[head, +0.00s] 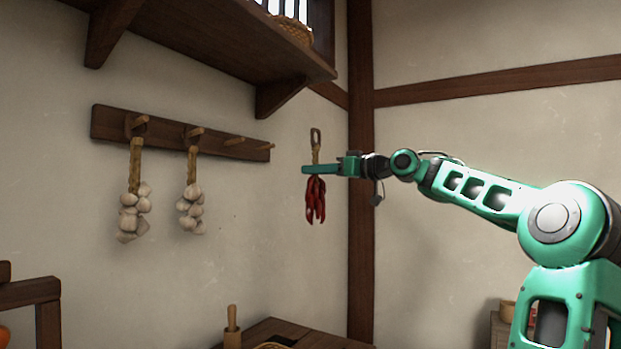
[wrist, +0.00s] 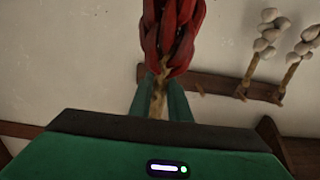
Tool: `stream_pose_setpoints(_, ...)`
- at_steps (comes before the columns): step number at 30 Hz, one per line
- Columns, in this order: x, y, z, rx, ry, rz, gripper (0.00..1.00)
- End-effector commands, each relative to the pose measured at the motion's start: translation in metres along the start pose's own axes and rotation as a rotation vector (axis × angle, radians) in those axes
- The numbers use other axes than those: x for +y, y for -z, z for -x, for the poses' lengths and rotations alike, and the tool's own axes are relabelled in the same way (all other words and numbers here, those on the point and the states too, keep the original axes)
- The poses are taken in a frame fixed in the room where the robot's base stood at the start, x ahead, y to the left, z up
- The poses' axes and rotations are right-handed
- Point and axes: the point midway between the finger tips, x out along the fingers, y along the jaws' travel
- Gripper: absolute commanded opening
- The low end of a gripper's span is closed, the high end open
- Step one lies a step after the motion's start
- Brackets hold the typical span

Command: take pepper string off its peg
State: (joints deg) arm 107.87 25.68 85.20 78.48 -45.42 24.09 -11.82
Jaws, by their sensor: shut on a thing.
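The pepper string (head: 316,200) is a bunch of red peppers hanging from a plaited cord with a loop (head: 316,137) at its top. My gripper (head: 312,170) is shut on the cord just above the peppers, with the loop standing free above it. The string is off to the right of the peg rail (head: 222,143), apart from every peg. The two right pegs (head: 265,147) of the rail are bare. In the wrist view the peppers (wrist: 172,38) and the cord (wrist: 158,100) show between my fingers.
Two garlic strings (head: 134,205) (head: 191,200) hang from the left pegs, also seen in the wrist view (wrist: 268,32). A dark shelf (head: 215,40) with brackets juts out above the rail. A dark post (head: 361,220) rises behind my gripper.

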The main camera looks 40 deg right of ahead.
Motion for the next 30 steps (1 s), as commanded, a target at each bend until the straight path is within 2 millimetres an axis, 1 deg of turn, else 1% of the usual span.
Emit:
stream_pose_setpoints(12,0.000,0.002,0.001,0.001,-0.001,0.001,0.00)
stream_pose_setpoints(30,0.000,0.003,0.021,0.001,0.000,0.000,0.00)
